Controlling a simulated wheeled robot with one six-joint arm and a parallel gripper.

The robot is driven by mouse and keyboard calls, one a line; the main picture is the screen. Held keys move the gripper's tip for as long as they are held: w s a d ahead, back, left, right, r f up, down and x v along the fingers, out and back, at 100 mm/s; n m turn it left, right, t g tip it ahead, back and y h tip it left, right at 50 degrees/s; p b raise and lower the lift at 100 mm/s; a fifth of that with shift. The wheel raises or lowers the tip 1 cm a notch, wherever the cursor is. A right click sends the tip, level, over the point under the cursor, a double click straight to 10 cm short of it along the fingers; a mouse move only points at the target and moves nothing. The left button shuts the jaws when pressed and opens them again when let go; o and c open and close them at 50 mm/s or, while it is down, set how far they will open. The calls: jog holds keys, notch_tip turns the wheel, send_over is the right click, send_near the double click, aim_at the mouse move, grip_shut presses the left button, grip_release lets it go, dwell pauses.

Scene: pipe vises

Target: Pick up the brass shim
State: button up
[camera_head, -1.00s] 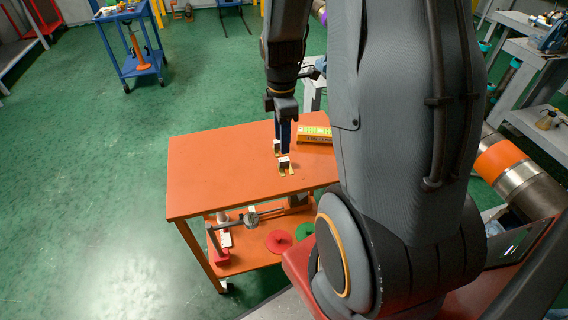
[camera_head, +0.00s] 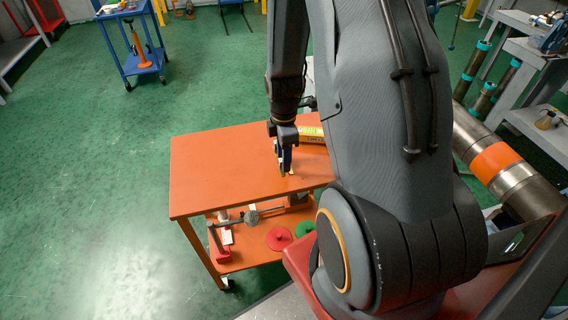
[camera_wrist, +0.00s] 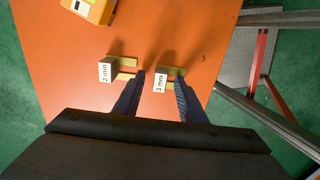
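In the wrist view, two U-shaped brass shims lie on the orange table, each with a white label. The left one is the 2 mm shim (camera_wrist: 122,63). The right one, whose label looks like 3 mm, is the other brass shim (camera_wrist: 173,71). My gripper (camera_wrist: 161,82) is open, and its two blue fingers point at the right shim, whose label shows between the fingertips. I cannot tell whether they touch it. In the head view, my gripper (camera_head: 286,170) is low over the table and mostly hides the shims.
The orange table (camera_head: 215,185) has bare room on its left. A yellow-orange box (camera_wrist: 93,8) lies at the back beyond the shims. The lower shelf (camera_head: 255,258) holds a red disc (camera_head: 278,239), a green disc (camera_head: 305,229) and a metal tool. Steel legs and a grey surface stand right of the table.

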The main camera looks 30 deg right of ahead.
grip_shut()
